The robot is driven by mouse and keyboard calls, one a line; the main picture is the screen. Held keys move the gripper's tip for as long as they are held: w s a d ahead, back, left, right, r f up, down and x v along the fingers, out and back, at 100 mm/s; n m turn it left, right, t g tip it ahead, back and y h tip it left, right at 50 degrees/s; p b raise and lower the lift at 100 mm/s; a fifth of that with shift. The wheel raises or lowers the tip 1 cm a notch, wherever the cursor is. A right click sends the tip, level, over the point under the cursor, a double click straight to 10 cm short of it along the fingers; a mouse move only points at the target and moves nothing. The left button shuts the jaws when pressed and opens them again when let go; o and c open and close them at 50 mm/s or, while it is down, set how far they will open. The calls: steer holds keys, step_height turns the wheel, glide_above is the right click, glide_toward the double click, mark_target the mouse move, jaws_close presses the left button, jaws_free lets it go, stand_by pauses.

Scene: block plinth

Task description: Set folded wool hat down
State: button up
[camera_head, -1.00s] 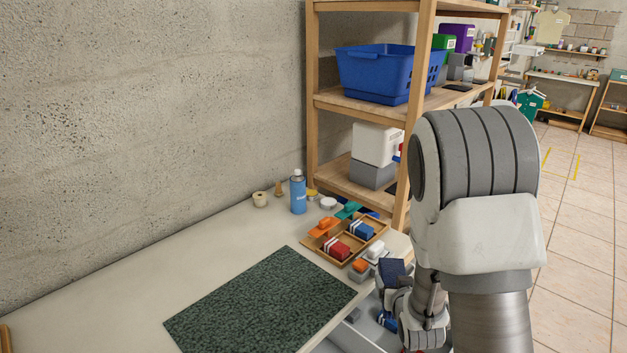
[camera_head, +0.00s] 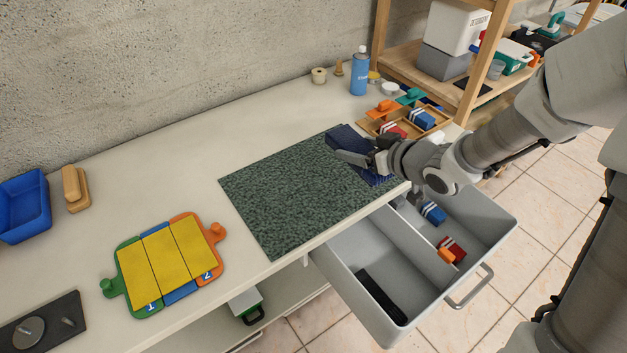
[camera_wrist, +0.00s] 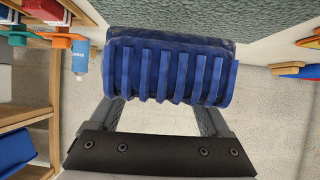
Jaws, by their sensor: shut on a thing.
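The folded wool hat (camera_wrist: 170,70) is dark blue and ribbed. In the wrist view it sits between the fingers of my gripper (camera_wrist: 165,105), which is shut on it. In the head view the hat (camera_head: 345,139) is over the right end of the dark green speckled mat (camera_head: 275,195), partly hidden by my gripper (camera_head: 368,160). I cannot tell whether the hat touches the mat.
An open grey drawer (camera_head: 375,255) juts out below the table's front edge, with banded bundles inside. A wooden tray (camera_head: 428,127) and a blue spray can (camera_head: 359,75) stand behind the mat. A yellow-panelled folding board (camera_head: 160,262) lies left. The mat's left part is bare.

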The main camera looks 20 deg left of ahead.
steer(key=shift+s+a+r, duration=0.1)
steer(key=shift+a, duration=0.1)
steer(key=shift+s+a, duration=0.1)
steer(key=shift+a, duration=0.2)
steer(key=b, duration=0.5)
glide_above(303, 184)
step_height(303, 184, down, 7)
steer(key=shift+d+r, duration=0.1)
steer(key=shift+f, duration=2)
steer(key=shift+b, duration=0.3)
steer(key=shift+f, duration=0.2)
steer(key=o, duration=1.4)
steer(key=shift+r, duration=0.15)
